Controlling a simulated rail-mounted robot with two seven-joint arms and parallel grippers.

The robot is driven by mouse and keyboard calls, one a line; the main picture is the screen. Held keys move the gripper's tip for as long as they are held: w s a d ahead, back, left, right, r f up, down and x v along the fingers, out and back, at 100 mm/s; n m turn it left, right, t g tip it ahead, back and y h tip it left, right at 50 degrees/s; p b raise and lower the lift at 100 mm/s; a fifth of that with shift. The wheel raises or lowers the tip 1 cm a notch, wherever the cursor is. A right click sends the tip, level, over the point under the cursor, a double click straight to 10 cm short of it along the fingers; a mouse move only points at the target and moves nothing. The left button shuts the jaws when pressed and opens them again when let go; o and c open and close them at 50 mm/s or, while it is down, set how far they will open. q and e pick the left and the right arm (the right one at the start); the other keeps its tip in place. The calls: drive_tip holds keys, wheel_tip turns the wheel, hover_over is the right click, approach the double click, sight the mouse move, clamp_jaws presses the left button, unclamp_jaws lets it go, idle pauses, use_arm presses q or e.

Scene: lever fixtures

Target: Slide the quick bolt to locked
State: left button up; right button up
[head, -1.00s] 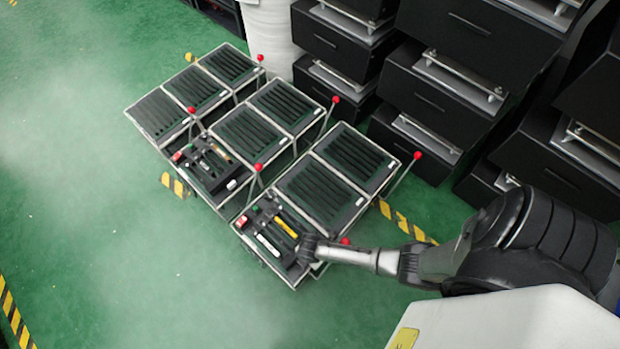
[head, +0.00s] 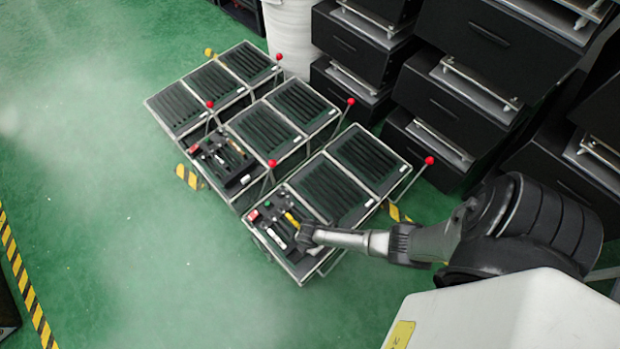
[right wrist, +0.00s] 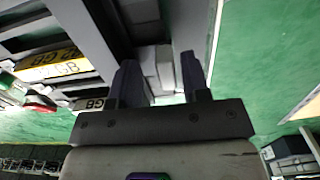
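The nearest lever fixture (head: 283,262) is a black panel in a metal frame on the green floor. It carries a yellow bar (head: 291,220), a white-ended bar (head: 276,238) and a red part (head: 253,215). My right gripper (head: 304,238) is at this panel's right part. In the right wrist view, the two dark fingers of my right gripper (right wrist: 161,78) stand apart, with a grey block (right wrist: 165,68) showing between or beyond them. Contact cannot be told. I cannot tell which part is the quick bolt. My left gripper is in neither current view.
A second panel with handles (head: 225,158) lies farther left. Ribbed black panels (head: 345,193) and red-knobbed levers (head: 429,160) stand beside them. Black drawer cabinets (head: 470,95) fill the back right. The green floor (head: 110,230) at left is clear.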

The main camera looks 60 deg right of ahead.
drive_tip(key=shift+s, duration=0.1)
drive_tip(key=shift+r, duration=0.15)
wheel_tip(320, 180, up, 14)
drive_tip(key=p, duration=0.9)
drive_tip(key=shift+f, duration=0.25)
drive_tip(key=shift+m, duration=0.3)
